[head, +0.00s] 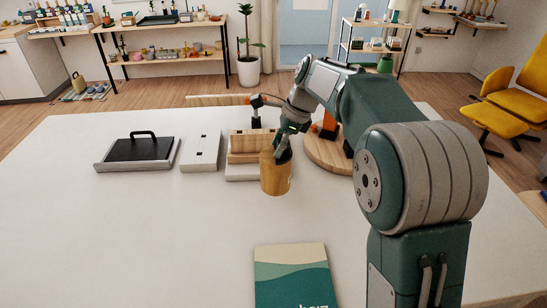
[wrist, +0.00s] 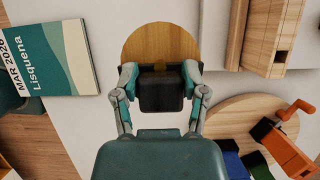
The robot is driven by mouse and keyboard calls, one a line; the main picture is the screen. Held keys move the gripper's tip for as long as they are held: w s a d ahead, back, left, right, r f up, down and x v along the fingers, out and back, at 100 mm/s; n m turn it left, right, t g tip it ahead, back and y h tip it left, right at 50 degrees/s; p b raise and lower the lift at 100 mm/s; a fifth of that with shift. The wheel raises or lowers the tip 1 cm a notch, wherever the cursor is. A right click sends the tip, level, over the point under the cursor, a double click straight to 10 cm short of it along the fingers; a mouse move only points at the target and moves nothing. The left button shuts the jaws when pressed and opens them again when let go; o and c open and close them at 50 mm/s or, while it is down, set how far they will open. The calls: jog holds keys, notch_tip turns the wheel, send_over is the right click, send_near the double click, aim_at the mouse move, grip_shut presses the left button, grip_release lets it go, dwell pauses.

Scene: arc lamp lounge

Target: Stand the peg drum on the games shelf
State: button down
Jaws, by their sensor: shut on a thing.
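The peg drum (head: 275,178) is an upright wooden cylinder near the middle of the white table. My gripper (head: 281,152) holds it from above. In the wrist view the drum's round wooden top (wrist: 160,38) shows, and my gripper (wrist: 160,90) is shut on its dark block-shaped knob. I cannot tell whether the drum's base touches the table. A low stepped wooden piece with a pale base (head: 243,158) stands just behind the drum, and the drum hides its right part. It may be the games shelf; no label shows.
A white block (head: 202,150) and a black-topped tray with a handle (head: 138,152) stand to the left. A round wooden board (head: 328,153) with an orange piece is at right. A teal book (head: 292,277) lies in front. The table's left front is clear.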

jog(key=shift+w+a+f, duration=0.45)
jog(key=shift+w+f, duration=0.2)
jog(key=shift+f, duration=0.2)
jog(key=shift+w+f, duration=0.2)
jog(key=shift+f, duration=1.6)
jog(key=shift+c, duration=0.6)
grip_release()
jog(key=shift+f, duration=0.1)
jog(key=v, duration=1.2)
jog(key=shift+s, duration=0.15)
